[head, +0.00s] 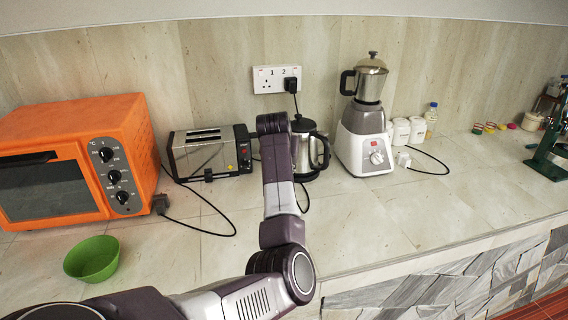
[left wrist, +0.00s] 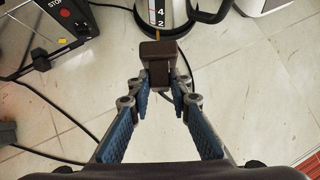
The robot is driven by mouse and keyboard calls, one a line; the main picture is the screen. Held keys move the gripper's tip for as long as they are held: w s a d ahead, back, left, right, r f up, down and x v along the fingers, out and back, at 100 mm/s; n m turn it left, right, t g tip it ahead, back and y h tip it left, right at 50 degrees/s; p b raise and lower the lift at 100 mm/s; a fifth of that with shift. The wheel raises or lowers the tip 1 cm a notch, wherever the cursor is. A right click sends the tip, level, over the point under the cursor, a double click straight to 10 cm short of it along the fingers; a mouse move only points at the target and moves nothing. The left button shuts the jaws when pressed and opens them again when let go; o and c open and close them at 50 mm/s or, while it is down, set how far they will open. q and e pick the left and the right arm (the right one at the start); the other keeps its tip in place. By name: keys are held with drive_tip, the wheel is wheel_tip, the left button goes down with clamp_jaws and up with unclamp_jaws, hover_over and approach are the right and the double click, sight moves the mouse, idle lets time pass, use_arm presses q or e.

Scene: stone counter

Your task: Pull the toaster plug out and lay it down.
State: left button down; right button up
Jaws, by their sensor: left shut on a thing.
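The toaster (head: 210,152), silver and black, stands on the counter against the wall; its corner with a dial shows in the left wrist view (left wrist: 68,18). My left gripper (left wrist: 160,82) is shut on a dark brown plug (left wrist: 158,52), with a brass-coloured pin pointing away toward the kettle. A dark cord curves beside the plug; its far end is hidden. In the head view my arm hides the gripper and the held plug. The white wall socket (head: 266,80) has a black plug (head: 291,85) in its right outlet; the left outlet is empty. My right gripper is out of view.
A kettle (head: 312,150) stands just beyond the held plug. A grey plug (head: 160,203) with a looping cord lies beside the orange oven (head: 70,160). A green bowl (head: 91,259) is at the front left. A blender (head: 365,140) stands right; the counter's front right is clear.

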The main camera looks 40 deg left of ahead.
use_arm(q)
drive_tip(key=s+d+f+b, duration=0.1)
drive_tip(key=f, duration=0.1)
drive_tip(key=s+d+f+b, duration=0.1)
drive_tip(key=f+b, duration=0.1)
drive_tip(key=f, duration=0.1)
drive_tip(key=d+f+b, duration=0.1)
drive_tip(key=f, duration=0.1)
drive_tip(key=shift+s+d+f+b, duration=0.15)
drive_tip(key=shift+s+f+b, duration=0.15)
drive_tip(key=shift+s, duration=0.1)
wheel_tip(320, 180, down, 3)
drive_tip(key=shift+r+b, duration=0.15)
drive_tip(key=shift+b, duration=1.05)
drive_tip(key=shift+f+b, duration=0.5)
drive_tip(key=shift+f, duration=0.15)
drive_tip(key=shift+f, duration=0.3)
drive_tip(key=shift+f+b, duration=0.3)
drive_tip(key=shift+b, duration=0.2)
drive_tip(key=c, duration=1.7)
unclamp_jaws()
